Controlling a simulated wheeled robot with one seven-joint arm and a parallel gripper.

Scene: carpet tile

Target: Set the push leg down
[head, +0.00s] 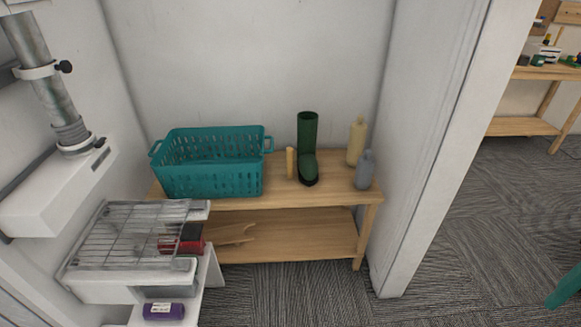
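I cannot make out for certain which thing, if any, is the push leg. A dark green boot (307,135) stands upright on the top of a wooden shelf table (285,196). A short yellow-tan upright piece (291,162) stands just left of the boot; it is too small to tell what it is. My gripper is not in view, so whether it holds anything does not show.
A teal basket (212,184) fills the table's left half. A cream bottle (356,142) and a grey bottle (364,170) stand at its right end. A wire rack (125,232), a red item (188,238) and a purple item (164,311) are at lower left. Carpet at right is mostly clear.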

